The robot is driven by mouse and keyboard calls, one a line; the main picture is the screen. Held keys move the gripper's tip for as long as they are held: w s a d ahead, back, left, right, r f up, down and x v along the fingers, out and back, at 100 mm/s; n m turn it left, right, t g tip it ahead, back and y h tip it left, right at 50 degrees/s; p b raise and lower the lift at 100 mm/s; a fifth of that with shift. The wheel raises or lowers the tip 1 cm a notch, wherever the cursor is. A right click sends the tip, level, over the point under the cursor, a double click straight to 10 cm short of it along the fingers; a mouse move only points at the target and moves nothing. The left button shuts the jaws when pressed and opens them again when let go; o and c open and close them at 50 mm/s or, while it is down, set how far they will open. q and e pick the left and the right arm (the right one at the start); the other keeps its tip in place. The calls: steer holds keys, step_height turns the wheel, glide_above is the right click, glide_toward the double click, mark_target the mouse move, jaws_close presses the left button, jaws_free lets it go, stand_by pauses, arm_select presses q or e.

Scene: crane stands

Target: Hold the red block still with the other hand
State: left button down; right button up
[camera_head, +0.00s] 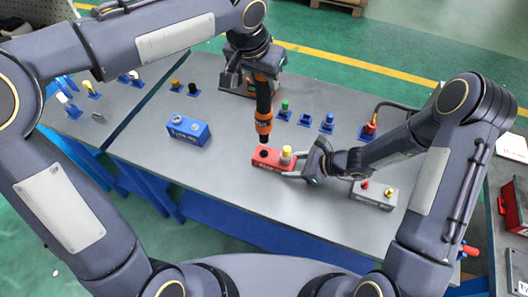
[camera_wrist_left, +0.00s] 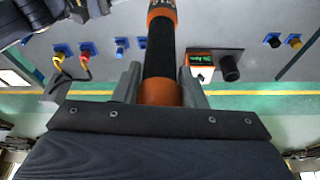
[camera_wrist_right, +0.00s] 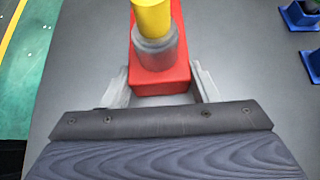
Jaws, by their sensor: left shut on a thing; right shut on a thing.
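The red block (camera_head: 272,160) lies on the grey table, with a yellow-topped grey cylinder (camera_head: 286,157) standing on it. My right gripper (camera_head: 306,166) is shut on the end of the block, and in the right wrist view the block (camera_wrist_right: 160,87) sits between its fingers. My left gripper (camera_head: 262,70) is shut on an orange and black tool (camera_head: 263,105), held upright. The tool's lower end is at the block's left part; I cannot tell whether they touch. The tool also shows between the fingers in the left wrist view (camera_wrist_left: 160,50).
A blue block (camera_head: 187,130) stands left on the table (camera_head: 225,185). A grey block with small knobs (camera_head: 374,194) is right, under my right forearm. Small blue stands with green (camera_head: 284,110) and blue (camera_head: 327,123) pieces are behind. The table front is clear.

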mark_target(263, 100)
stand_by(0.7)
arm_select(q)
steer(key=shift+f, duration=2.25)
steer(key=shift+f, duration=1.15)
stand_by(2.8)
steer(key=shift+r, duration=0.1)
steer(key=shift+r, duration=2.55)
